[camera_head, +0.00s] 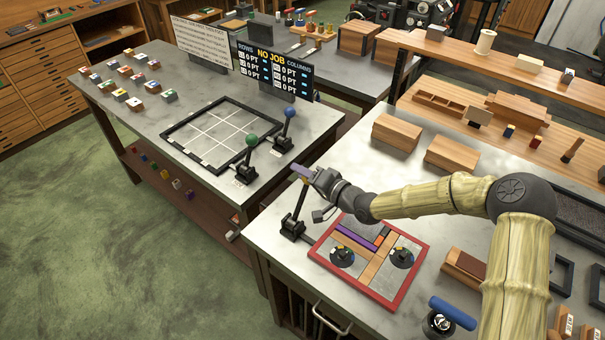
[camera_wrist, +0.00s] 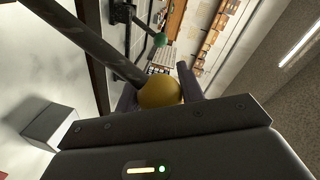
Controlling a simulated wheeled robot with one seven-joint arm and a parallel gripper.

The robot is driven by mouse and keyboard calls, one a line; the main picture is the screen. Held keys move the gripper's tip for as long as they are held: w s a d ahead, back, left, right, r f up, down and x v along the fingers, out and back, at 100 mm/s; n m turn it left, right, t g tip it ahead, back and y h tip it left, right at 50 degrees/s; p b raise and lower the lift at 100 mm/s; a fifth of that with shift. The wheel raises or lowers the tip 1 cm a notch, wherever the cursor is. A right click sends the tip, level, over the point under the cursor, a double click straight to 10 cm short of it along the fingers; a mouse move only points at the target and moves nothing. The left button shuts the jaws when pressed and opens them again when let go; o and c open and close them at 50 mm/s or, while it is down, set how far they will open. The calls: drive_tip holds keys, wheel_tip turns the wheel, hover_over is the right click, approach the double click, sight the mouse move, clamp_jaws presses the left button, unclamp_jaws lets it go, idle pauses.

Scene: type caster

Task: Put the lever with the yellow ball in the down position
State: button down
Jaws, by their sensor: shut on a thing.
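The lever with the yellow ball stands on the near table, its dark rod (camera_head: 298,208) rising from a black base (camera_head: 292,229) and leaning slightly to the right at the top. In the head view the ball is mostly hidden by my gripper (camera_head: 304,174). In the wrist view the yellow ball (camera_wrist: 160,91) sits between my two fingers, with the dark rod (camera_wrist: 95,45) running up and left from it. My gripper is shut on the ball at the lever's upper end.
A lever with a green ball (camera_head: 251,140) and one with a blue ball (camera_head: 288,112) stand on the other table, beside a grid frame (camera_head: 178,137). A red-framed puzzle tray (camera_head: 420,260) lies right of the yellow lever's base, below my arm.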

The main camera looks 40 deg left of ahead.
drive_tip(key=c, duration=0.9)
unclamp_jaws()
drive_tip(key=shift+w+d+f, duration=0.15)
drive_tip(key=shift+w, duration=0.15)
drive_tip(key=shift+s, duration=0.25)
drive_tip(key=shift+d, duration=0.5)
drive_tip(key=s+d+r+b, duration=0.1)
drive_tip(key=d+r+b, duration=0.1)
drive_tip(key=d, duration=1.4)
drive_tip(key=shift+s+r+b, duration=0.15)
drive_tip(key=shift+r+b, duration=0.15)
drive_tip(key=shift+b, duration=0.45)
